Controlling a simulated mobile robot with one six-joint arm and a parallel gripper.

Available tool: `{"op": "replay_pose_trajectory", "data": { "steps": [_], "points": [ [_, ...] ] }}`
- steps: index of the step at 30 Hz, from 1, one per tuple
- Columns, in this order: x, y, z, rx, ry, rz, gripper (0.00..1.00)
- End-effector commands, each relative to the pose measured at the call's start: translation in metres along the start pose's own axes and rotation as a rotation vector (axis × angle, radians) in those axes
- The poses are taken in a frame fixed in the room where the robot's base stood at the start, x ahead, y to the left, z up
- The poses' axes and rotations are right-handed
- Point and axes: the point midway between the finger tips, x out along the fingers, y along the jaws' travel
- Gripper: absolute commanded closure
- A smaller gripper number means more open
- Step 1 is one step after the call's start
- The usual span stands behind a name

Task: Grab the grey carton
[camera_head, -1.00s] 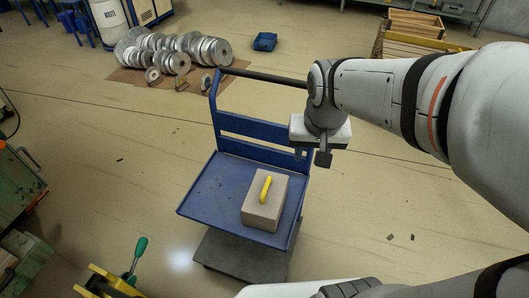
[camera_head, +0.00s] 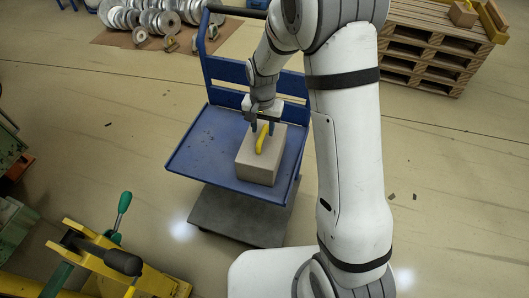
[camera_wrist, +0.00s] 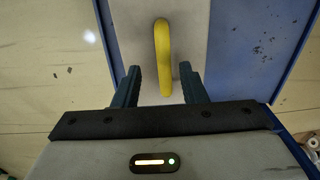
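The grey carton (camera_head: 258,167) sits on the upper shelf of the blue cart (camera_head: 195,150), toward its right front. A yellow handle (camera_head: 262,139) stands on its top. My gripper (camera_head: 264,128) is over the carton's far side, just beyond the handle. In the wrist view the carton's top (camera_wrist: 195,35) and the handle (camera_wrist: 162,55) show ahead, and my gripper (camera_wrist: 161,82) has its two fingers apart. The handle's near end lies between the fingertips with space on both sides. I cannot tell how high the fingertips are above the carton.
The cart's blue rail (camera_head: 228,72) rises behind the shelf. A stack of pallets (camera_head: 425,50) stands at the back right, and metal rings (camera_head: 150,18) lie at the back left. A yellow machine (camera_head: 100,262) is at the front left. Floor is open right of the cart.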

Motion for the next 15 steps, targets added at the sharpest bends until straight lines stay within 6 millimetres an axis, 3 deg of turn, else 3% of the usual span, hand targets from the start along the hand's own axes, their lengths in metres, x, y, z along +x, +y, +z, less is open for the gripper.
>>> {"op": "replay_pose_trajectory", "data": {
  "steps": [9, 15],
  "points": [
    [0.043, -0.004, -0.007, -0.001, -0.004, 0.003, 0.62],
    [0.053, -0.004, -0.007, -0.002, -0.001, 0.001, 0.62]
  ]
}}
